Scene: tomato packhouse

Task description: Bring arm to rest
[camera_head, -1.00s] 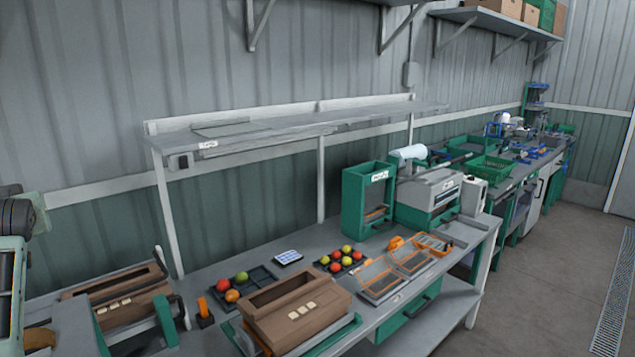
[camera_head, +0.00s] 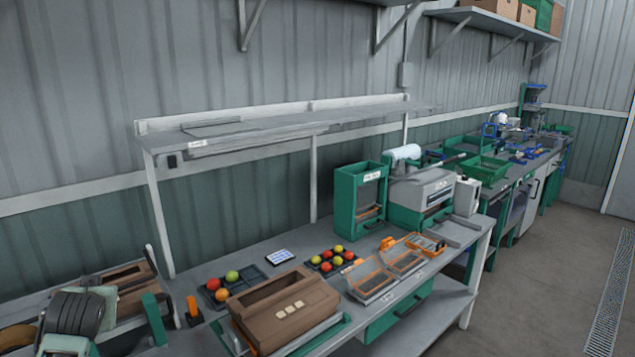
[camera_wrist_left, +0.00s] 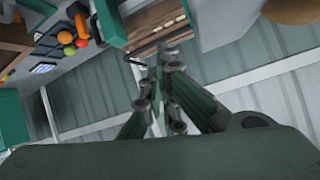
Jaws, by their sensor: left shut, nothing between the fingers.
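My left arm (camera_head: 76,314) shows at the lower left of the head view, in front of the wooden-looking box at the bench's left end; its fingertips cannot be made out there. In the left wrist view my left gripper (camera_wrist_left: 160,85) is shut with nothing between its fingers. It points toward the ribbed wall and the bench, which appear tilted. My right gripper is not in view.
A brown carton (camera_head: 285,307) stands on the bench, with another box (camera_head: 125,283) at its left. A shelf (camera_head: 290,125) spans above. The floor at right is clear.

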